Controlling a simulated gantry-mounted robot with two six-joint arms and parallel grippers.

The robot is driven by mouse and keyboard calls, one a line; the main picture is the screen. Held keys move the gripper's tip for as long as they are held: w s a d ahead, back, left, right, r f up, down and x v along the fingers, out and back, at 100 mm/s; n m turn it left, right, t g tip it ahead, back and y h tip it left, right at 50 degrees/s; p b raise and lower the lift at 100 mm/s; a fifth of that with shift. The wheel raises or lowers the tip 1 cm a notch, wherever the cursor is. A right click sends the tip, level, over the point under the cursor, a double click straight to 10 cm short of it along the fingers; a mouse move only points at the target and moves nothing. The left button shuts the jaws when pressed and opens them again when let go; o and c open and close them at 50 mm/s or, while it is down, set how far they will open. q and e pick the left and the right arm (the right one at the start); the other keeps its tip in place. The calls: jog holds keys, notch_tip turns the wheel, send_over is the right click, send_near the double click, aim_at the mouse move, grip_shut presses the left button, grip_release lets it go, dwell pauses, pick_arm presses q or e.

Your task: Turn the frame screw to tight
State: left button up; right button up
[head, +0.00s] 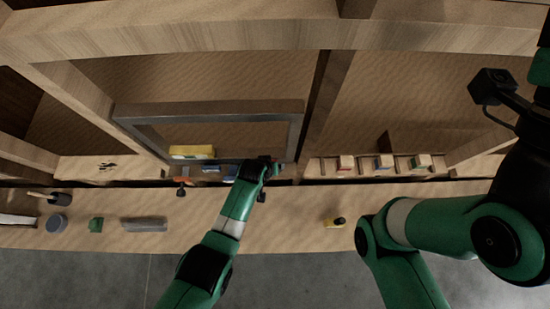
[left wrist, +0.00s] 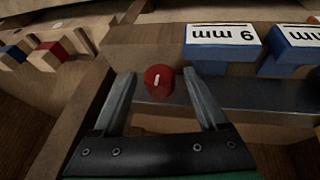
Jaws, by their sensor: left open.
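A round red knob with a white line on its face, which looks like the frame screw (left wrist: 159,80), sits at a grey metal strip in the left wrist view. Its white line points roughly up in that view. My left gripper (left wrist: 160,88) is open, with one finger on each side of the knob and visible gaps to both. In the head view my left gripper (head: 268,166) is at the lower right corner of the grey metal frame (head: 208,107), and the knob is mostly hidden there. My right arm is folded at the right; its fingers are out of view.
Blue blocks with white labels (left wrist: 222,41) stand close beside the knob. A yellow block (head: 192,152) and a red-tipped tool (head: 183,184) are left of the gripper. Several small coloured-end blocks (head: 384,163) sit right. The front ledge holds a yellow item (head: 335,223) and a grey bar (head: 144,224).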

pick_arm(q)
grip_shut()
jog(key=shift+d+y, duration=0.2)
jog(key=shift+y, duration=0.5)
jog(key=shift+d+f+m+y, duration=0.1)
jog(key=shift+m+y, duration=0.2)
jog(key=shift+y, duration=0.2)
jog(key=shift+f+y+b, duration=0.15)
jog(key=shift+y+b, duration=0.45)
jog(key=shift+b, duration=0.3)
jog(key=shift+r+y, duration=0.2)
jog(key=shift+y, duration=0.1)
